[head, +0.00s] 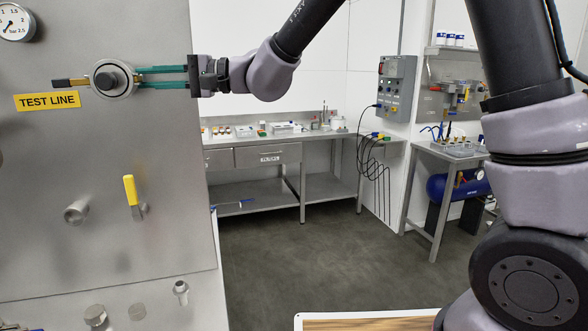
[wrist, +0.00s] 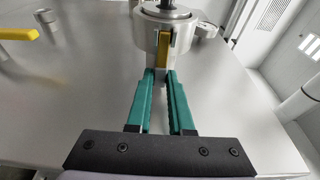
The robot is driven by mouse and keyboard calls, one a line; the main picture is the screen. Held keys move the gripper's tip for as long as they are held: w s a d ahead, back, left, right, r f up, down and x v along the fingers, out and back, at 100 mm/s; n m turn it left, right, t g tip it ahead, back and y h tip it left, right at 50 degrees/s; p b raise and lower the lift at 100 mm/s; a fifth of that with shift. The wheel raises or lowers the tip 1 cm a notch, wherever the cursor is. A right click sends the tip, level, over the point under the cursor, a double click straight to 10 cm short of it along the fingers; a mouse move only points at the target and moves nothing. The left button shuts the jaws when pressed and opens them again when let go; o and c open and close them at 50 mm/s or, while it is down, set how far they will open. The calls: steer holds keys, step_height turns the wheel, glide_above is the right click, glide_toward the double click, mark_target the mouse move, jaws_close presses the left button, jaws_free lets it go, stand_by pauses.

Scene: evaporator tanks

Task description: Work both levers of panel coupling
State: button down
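The panel coupling (head: 113,79) is a round metal fitting on the grey panel above the "TEST LINE" label. Its left lever (head: 70,83), brass with a black end, sticks out to the left. In the wrist view the coupling (wrist: 167,28) is at the top, with a brass-yellow lever (wrist: 163,48) on the side facing me. My gripper (head: 141,78) points left at the coupling's right side. Its two green fingers are parallel with a narrow gap between them. In the wrist view the fingertips (wrist: 161,74) are just below that lever; contact is not clear.
A yellow-handled valve (head: 131,190) and a metal stub (head: 76,211) stick out of the panel below. A gauge (head: 15,22) is at the top left. A workbench (head: 270,140) stands behind, and the floor before it is clear.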

steer(key=shift+s+d+m+t, duration=0.15)
steer(key=shift+d+m+t, duration=0.1)
steer(key=shift+m+t, duration=0.4)
steer(key=shift+d+m+t, duration=0.2)
steer(key=shift+m+t, duration=0.15)
steer(key=shift+t, duration=0.6)
steer(key=shift+s+d+m+t, duration=0.1)
steer(key=shift+d+m+t, duration=0.1)
steer(key=shift+m+t, duration=0.45)
steer(key=shift+d+m+t+h, duration=0.25)
steer(key=shift+m+t+h, duration=0.2)
steer(key=shift+t, duration=0.6)
